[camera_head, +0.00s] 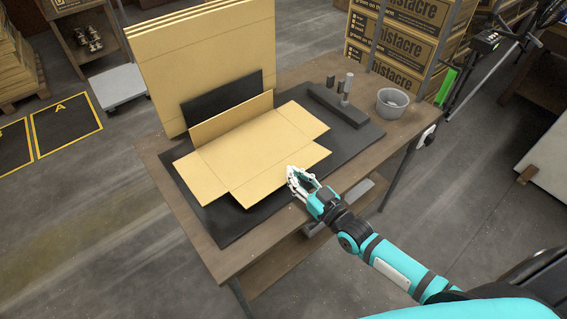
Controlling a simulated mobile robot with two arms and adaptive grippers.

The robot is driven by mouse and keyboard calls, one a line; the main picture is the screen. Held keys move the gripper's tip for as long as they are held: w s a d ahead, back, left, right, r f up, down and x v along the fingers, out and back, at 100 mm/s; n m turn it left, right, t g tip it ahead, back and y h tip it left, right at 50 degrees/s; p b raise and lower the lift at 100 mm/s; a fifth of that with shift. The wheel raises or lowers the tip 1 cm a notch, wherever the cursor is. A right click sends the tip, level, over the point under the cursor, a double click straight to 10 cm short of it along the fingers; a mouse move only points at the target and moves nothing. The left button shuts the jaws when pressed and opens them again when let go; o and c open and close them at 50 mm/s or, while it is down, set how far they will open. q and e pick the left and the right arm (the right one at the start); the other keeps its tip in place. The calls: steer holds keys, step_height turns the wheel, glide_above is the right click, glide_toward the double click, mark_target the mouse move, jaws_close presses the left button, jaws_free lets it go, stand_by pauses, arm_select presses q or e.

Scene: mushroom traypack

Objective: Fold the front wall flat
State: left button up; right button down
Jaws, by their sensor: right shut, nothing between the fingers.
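An unfolded cardboard tray blank (245,152) lies on a black mat on the table. Its back wall (231,118) stands upright against a black backstop. Its front wall (279,172) lies out flat toward the table's front edge, and the side flaps lie open at left and right. My right gripper (292,174) is shut and empty, at the front wall's right front edge. I cannot tell whether it touches the cardboard. My left gripper is not in view.
The black mat (232,222) covers much of the wooden table (277,263). Tall cardboard sheets (205,45) stand behind the backstop (222,93). A dark fixture with posts (338,105) and a grey bowl (392,103) stand at the right. Boxes (393,60) are stacked beyond the table.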

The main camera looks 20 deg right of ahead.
steer(key=shift+s+d+f+b, duration=0.1)
steer(key=shift+s+f+b, duration=0.25)
steer(key=shift+f, duration=0.5)
